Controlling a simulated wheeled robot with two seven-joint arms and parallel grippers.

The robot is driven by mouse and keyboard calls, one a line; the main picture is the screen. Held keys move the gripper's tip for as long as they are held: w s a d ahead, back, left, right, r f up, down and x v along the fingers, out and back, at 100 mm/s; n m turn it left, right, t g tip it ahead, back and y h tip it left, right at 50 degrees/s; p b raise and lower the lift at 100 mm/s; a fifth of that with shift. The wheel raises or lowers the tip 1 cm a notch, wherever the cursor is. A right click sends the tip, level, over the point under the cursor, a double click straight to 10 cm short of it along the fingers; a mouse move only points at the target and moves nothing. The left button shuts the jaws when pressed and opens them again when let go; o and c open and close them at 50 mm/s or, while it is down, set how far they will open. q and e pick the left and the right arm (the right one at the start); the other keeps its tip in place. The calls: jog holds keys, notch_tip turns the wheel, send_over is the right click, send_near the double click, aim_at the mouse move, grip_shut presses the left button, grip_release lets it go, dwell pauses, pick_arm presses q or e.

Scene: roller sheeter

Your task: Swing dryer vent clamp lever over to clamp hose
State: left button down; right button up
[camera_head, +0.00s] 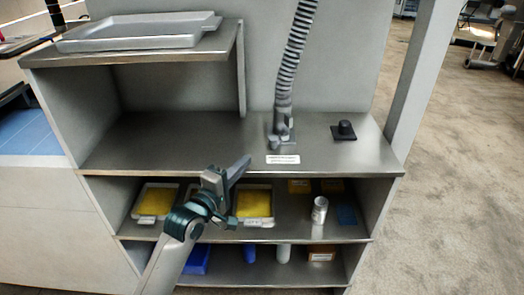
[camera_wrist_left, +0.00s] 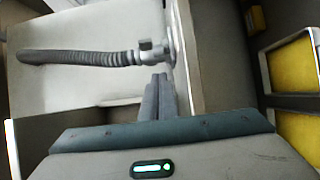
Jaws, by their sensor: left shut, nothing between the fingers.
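The ribbed grey dryer hose (camera_head: 292,65) rises from a grey vent fitting with its clamp (camera_head: 281,135) on the steel counter. In the left wrist view the hose (camera_wrist_left: 85,57) runs left from the clamp (camera_wrist_left: 155,52), where a small block that may be the lever sticks out. My left gripper (camera_head: 246,161) is shut and empty, in front of the counter's edge and left of the clamp in the head view. In the left wrist view its fingertips (camera_wrist_left: 158,78) point toward the clamp, apparently short of it. The lever's exact position is too small to tell. My right gripper is not in view.
A black knob on a plate (camera_head: 344,130) sits right of the clamp. A white label (camera_head: 283,159) is at the counter's front. A grey tray (camera_head: 140,31) lies on the raised shelf. Lower shelves hold yellow trays (camera_head: 254,205) and a metal can (camera_head: 320,210). The counter's left part is clear.

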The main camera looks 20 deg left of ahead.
aim_at(261, 156)
pick_arm(q)
jog(key=shift+s+a, duration=0.1)
jog(key=shift+s, duration=0.05)
jog(key=p+x, duration=0.3)
jog(key=x, duration=0.7)
jog(key=shift+p, duration=0.3)
dwell(0.4)
jog(key=shift+f, duration=0.15)
